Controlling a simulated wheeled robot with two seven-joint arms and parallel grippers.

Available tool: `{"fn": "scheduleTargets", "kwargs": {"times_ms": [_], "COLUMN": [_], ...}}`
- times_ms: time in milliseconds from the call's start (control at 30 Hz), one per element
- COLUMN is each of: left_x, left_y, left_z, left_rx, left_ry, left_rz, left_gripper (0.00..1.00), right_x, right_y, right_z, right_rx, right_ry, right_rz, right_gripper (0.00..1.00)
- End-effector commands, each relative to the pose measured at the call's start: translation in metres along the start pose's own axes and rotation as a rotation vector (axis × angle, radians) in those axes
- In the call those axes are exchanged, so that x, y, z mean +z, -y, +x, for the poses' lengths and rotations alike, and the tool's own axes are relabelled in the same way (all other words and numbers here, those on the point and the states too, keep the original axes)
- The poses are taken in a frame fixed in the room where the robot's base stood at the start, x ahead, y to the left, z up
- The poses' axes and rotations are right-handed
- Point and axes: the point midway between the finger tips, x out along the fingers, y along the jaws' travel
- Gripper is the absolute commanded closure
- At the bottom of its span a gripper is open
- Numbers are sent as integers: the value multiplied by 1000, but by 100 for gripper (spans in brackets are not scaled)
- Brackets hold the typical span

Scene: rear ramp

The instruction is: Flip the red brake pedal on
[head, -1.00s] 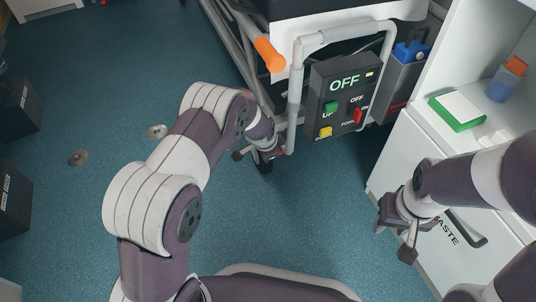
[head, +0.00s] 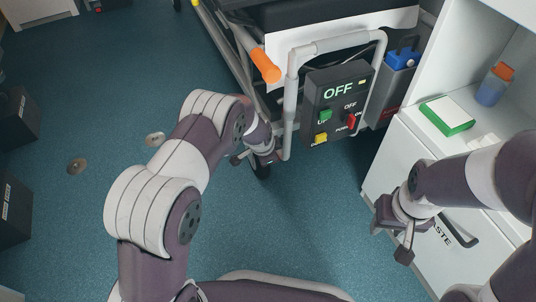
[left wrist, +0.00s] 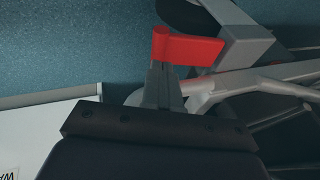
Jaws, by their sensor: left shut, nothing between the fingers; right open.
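The red brake pedal (left wrist: 190,48) shows in the left wrist view, at the end of a grey metal bar near the wheel. In the head view I cannot make it out clearly behind my left gripper. My left gripper (left wrist: 161,76) is shut and empty; its fingertips are right at the pedal's left part, touching or very close, I cannot tell which. In the head view my left gripper (head: 262,157) is low by the stretcher's frame. My right gripper (head: 389,241) is open and empty in front of the white cabinet, far from the pedal.
A control panel (head: 322,112) reading OFF hangs on the stretcher beside a grey tube rail (head: 290,95). An orange handle (head: 265,65) sticks out above. The white cabinet (head: 388,165) bounds the right, with a green-edged box (head: 447,116) on it. The blue floor (head: 300,220) is clear between.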

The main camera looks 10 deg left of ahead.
Motion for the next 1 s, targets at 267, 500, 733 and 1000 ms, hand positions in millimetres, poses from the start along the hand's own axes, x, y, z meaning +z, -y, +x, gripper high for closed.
{"fn": "scheduleTargets", "kwargs": {"times_ms": [267,500,733,1000], "left_x": [-10,-8,-7,-7], "left_y": [5,0,-2,-2], "left_z": [-75,-109,-116,-115], "left_rx": [-2,-2,-1,-1], "left_ry": [-1,-1,0,0], "left_rz": [0,0,0,0], "left_gripper": [100,100,100,100], "right_x": [-7,-9,-9,-9], "right_y": [0,0,0,0], "right_z": [-56,-73,-74,-74], "right_rx": [0,0,0,0], "right_ry": [-1,-1,0,0], "right_rz": [0,0,0,0], "right_gripper": [57,57,57,57]}}
